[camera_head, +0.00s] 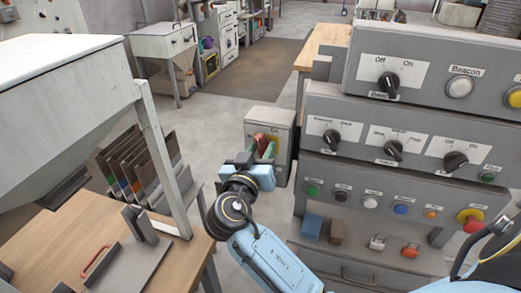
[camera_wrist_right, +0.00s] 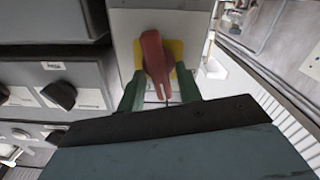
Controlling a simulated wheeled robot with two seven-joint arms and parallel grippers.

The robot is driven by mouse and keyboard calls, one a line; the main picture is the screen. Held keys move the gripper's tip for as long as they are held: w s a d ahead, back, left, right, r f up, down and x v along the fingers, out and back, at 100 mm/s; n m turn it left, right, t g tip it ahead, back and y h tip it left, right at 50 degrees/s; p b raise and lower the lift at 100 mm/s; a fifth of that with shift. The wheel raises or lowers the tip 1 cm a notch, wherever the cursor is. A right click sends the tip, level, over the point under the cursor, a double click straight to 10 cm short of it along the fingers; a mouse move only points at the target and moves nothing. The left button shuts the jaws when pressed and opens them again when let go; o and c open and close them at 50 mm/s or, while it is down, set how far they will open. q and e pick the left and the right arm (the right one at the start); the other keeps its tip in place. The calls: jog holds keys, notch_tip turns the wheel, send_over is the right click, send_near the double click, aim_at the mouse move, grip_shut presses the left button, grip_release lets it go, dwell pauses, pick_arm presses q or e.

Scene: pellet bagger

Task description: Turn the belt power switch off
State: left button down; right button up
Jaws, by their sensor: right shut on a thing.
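A grey switch box (camera_head: 282,172) stands between the hopper table and the control panels. On its face is a red handle (camera_wrist_right: 153,50) over a yellow plate (camera_wrist_right: 177,50); the handle is nearly upright in the right wrist view, leaning slightly. No label that names this switch is readable. My right gripper (camera_head: 264,148) is at the box face, shut on the red handle, with one green finger on each side of it (camera_wrist_right: 160,90). The fingers and gripper body hide part of the switch in the head view. My left gripper is not in view.
Stacked grey panels with black knobs (camera_head: 389,82), buttons and a red emergency button (camera_head: 470,220) stand close on the right. Open floor lies behind.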

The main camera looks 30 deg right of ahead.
jog(key=n+p, duration=0.1)
jog(key=n, duration=0.2)
jog(key=shift+w+a+n, duration=0.1)
jog(key=shift+n, duration=0.3)
jog(key=n+p, duration=0.1)
jog(key=n, duration=0.2)
jog(key=shift+n+p, duration=0.3)
jog(key=shift+p, duration=0.05)
jog(key=n+p, duration=0.2)
jog(key=n, duration=0.1)
jog(key=shift+w+a+f+n, duration=0.15)
jog(key=shift+n, duration=0.15)
jog(key=shift+f+n+p, duration=0.2)
jog(key=shift+n+p, duration=0.8)
jog(key=shift+n, duration=0.9)
jog(key=o, duration=0.6)
